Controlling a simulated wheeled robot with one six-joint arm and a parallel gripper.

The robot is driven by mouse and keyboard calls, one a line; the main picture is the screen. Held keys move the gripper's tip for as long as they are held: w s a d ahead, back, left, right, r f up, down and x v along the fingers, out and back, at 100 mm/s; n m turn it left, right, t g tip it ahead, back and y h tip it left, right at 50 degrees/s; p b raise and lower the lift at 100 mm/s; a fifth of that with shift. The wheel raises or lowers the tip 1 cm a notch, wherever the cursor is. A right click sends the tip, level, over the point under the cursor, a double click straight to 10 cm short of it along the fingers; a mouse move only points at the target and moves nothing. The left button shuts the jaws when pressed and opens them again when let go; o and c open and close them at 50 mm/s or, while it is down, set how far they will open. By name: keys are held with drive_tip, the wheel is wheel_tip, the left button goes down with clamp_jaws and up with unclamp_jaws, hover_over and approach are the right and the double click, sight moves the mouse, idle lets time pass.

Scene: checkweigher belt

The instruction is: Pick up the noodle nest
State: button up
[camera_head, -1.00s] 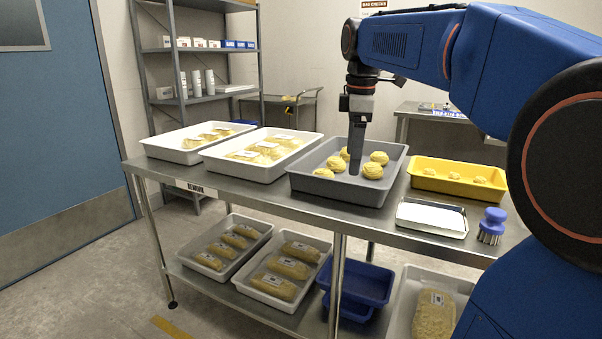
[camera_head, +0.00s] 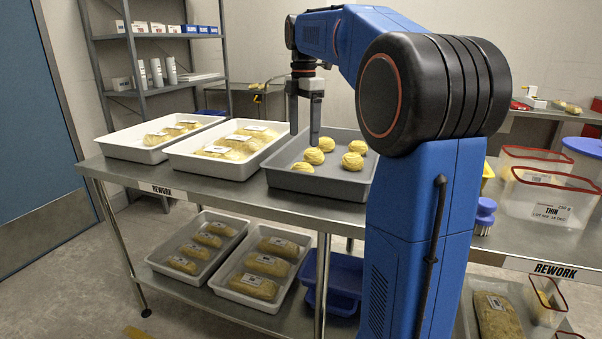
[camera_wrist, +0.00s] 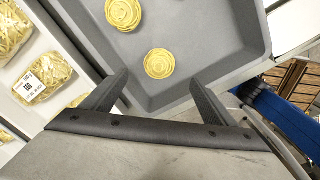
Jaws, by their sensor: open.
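Several round yellow noodle nests lie in a grey tray (camera_head: 345,187) on the steel table. In the head view one nest (camera_head: 314,156) is just right of my fingers, with others (camera_head: 352,161) further right. My gripper (camera_head: 304,140) is open and empty, pointing down above the tray's left part. In the wrist view one nest (camera_wrist: 159,63) lies ahead of the fingertips, about midway between them. Another nest (camera_wrist: 124,13) is farther up, cut by the frame edge. My gripper (camera_wrist: 158,85) touches no nest that I can see.
White trays (camera_head: 187,160) with labelled noodle packs stand left of the grey tray. My arm covers part of the table to the right. Clear tubs (camera_head: 545,200) and a blue-handled brush (camera_head: 485,215) stand there. Packs fill trays (camera_head: 215,270) on the lower shelf.

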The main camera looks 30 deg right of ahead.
sight(303, 164)
wheel_tip(303, 164, down, 11)
drive_tip(key=shift+r, duration=0.1)
drive_tip(key=c, duration=1.2)
